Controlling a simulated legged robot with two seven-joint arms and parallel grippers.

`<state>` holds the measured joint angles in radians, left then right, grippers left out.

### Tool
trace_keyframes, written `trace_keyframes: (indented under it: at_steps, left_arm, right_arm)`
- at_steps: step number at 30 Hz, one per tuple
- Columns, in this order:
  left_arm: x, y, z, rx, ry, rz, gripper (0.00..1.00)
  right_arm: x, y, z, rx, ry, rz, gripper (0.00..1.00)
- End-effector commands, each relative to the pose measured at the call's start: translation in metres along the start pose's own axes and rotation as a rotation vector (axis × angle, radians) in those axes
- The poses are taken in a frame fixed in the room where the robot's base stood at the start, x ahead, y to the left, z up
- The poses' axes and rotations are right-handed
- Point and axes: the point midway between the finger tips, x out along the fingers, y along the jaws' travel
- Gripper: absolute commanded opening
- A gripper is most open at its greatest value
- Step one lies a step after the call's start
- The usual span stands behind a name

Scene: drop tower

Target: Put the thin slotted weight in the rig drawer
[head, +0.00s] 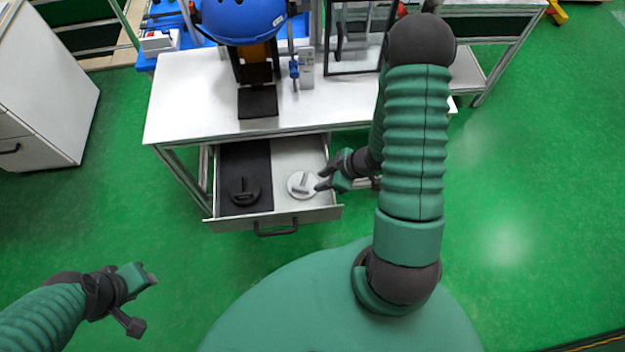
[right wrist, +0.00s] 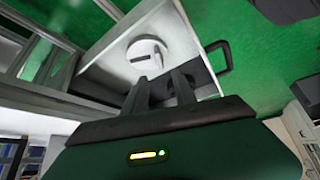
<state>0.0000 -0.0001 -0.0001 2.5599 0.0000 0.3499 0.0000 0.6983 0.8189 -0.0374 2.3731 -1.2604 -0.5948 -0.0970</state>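The rig drawer (head: 322,213) is pulled out below the white table. A light silver slotted weight (head: 299,187) lies flat in its pale right half; it also shows in the right wrist view (right wrist: 143,50). A dark slotted weight (head: 243,192) lies on the black left half. I cannot tell from thickness which is the thin one. My right gripper (head: 323,180) is at the drawer's right side, close beside the silver weight. Its fingers are apart with nothing between them in the right wrist view (right wrist: 160,80). My left gripper (head: 146,300) is open and empty, away from the table.
The white table (head: 190,105) carries a blue helmet (head: 243,18) on a dark stand and a black-framed panel at the back. The drawer handle (head: 276,229) faces me. A white cabinet (head: 50,80) stands at left. Green floor is clear around.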

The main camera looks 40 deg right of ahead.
Motion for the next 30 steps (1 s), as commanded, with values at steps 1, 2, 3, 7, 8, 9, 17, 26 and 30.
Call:
trace_keyframes:
  at_steps: [1,2,3,7,8,9,17,26,30]
  left_arm:
    - [-0.001,0.0,0.0,0.0,0.0,0.0,0.36]
    - [-0.001,0.0,0.0,0.0,0.0,0.0,0.36]
    - [-0.001,0.0,0.0,0.0,0.0,0.0,0.36]
    - [0.0,0.0,0.0,0.0,-0.001,0.0,0.36]
    - [0.0,0.0,0.0,0.0,-0.001,0.0,0.36]
    - [0.0,0.0,0.0,0.0,0.0,0.0,0.36]
    - [0.0,0.0,0.0,0.0,0.0,0.0,0.36]
    - [0.0,0.0,0.0,0.0,0.0,0.0,0.36]
    - [0.0,0.0,0.0,0.0,0.0,0.0,0.36]
  right_arm:
    - [-0.006,0.008,-0.008,0.0,-0.028,0.032,0.33]
    - [-0.01,0.015,-0.014,0.007,-0.057,0.064,0.33]
    - [-0.018,0.025,-0.026,0.027,-0.104,0.118,0.33]
    - [-0.063,0.022,-0.077,0.197,-0.24,0.292,0.33]
    - [-0.073,0.011,-0.088,0.252,-0.258,0.31,0.33]
    - [-0.085,-0.008,-0.101,0.326,-0.275,0.318,0.33]
    - [-0.116,-0.098,-0.131,0.576,-0.317,0.226,0.33]
    - [-0.116,-0.097,-0.131,0.579,-0.318,0.226,0.33]
    - [-0.116,-0.097,-0.131,0.578,-0.317,0.227,0.33]
